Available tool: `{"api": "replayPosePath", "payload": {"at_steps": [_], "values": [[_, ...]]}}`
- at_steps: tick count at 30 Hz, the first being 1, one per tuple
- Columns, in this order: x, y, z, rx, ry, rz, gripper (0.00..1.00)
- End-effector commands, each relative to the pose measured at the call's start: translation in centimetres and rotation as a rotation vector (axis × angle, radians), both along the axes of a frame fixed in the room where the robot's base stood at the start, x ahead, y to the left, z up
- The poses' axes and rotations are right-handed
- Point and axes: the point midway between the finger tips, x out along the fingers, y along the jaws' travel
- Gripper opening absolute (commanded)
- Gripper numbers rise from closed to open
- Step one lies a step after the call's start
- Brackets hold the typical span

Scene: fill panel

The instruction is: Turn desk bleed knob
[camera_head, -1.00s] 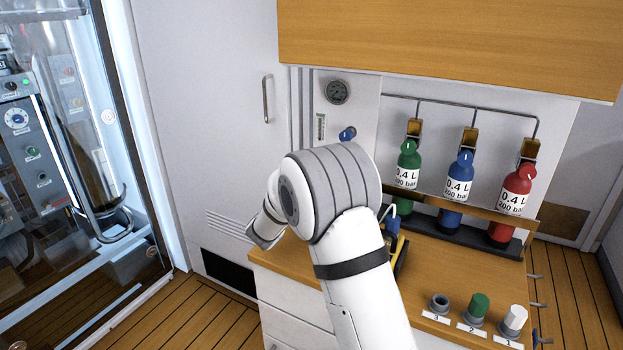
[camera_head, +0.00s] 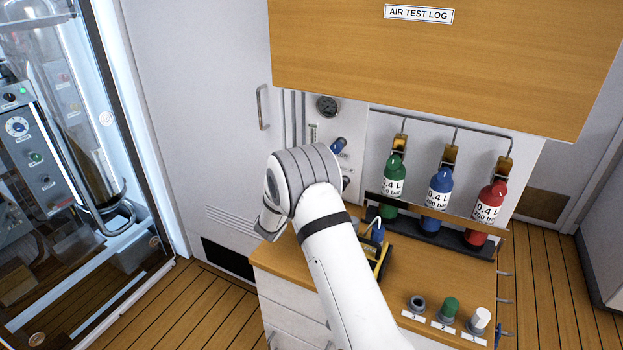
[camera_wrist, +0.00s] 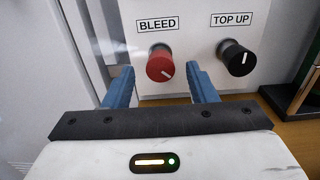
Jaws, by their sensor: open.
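The bleed knob (camera_wrist: 161,65) is red with a white pointer line that slants to the lower right. It sits on a white panel under a label reading BLEED (camera_wrist: 158,24). In the wrist view my gripper (camera_wrist: 160,82) is open, with one blue finger to the left of the knob and one to the right. The knob shows between and beyond the fingertips, and I see no contact. In the head view my own arm hides the bleed knob and the gripper.
A black TOP UP knob (camera_wrist: 236,58) is close to the right finger. In the head view a gauge (camera_head: 327,106) and a blue knob (camera_head: 338,145) are on the panel. Green (camera_head: 391,186), blue (camera_head: 438,194) and red (camera_head: 484,213) bottles stand right of my arm. A yellow-black item (camera_head: 376,262) lies on the desk (camera_head: 290,262).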

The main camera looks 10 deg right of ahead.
Motion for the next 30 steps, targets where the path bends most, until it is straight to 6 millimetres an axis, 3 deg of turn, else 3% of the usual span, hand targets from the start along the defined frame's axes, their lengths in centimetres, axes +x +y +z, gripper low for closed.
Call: {"api": "replayPosePath", "payload": {"at_steps": [6, 15, 30], "values": [[1.8, -1.3, 0.0, 0.001, 0.001, -0.001, 0.52], [2.1, -1.5, 0.0, 0.001, 0.001, 0.0, 0.52], [2.0, -1.5, 0.0, 0.001, 0.0, 0.0, 0.12]]}}
